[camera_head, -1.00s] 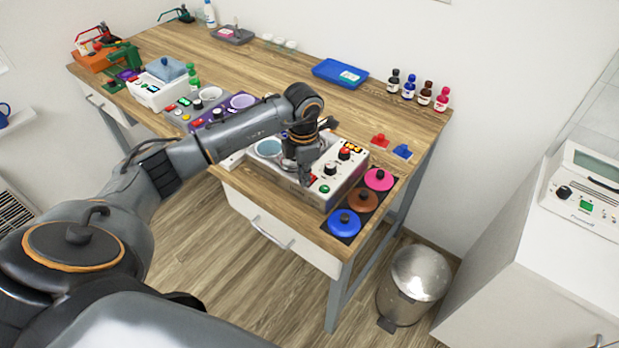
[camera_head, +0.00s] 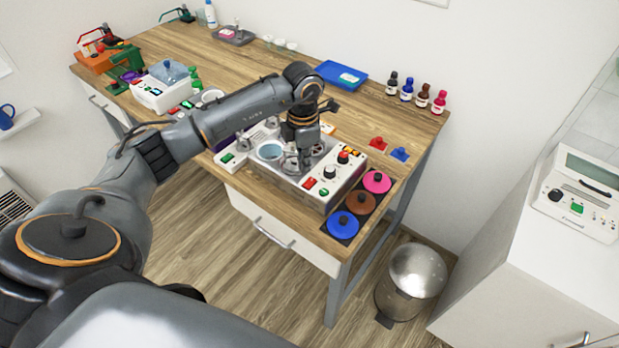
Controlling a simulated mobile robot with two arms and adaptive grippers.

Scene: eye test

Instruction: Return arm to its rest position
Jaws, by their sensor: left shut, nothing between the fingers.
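My left arm (camera_head: 235,115) comes in from the left and reaches over the wooden table. Its gripper (camera_head: 298,168) points down over the white and grey device (camera_head: 325,190) near the table's front right corner. The fingers are small and dark in this view, and they look shut with nothing between them. Whether the tips touch the device is hard to tell. My right gripper is not in view.
Blue, brown and pink lidded discs (camera_head: 360,203) lie right of the device. Small bottles (camera_head: 407,89) and a blue tray (camera_head: 341,75) stand behind. Other devices (camera_head: 160,88) are at the left. A metal bin (camera_head: 412,282) stands on the floor.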

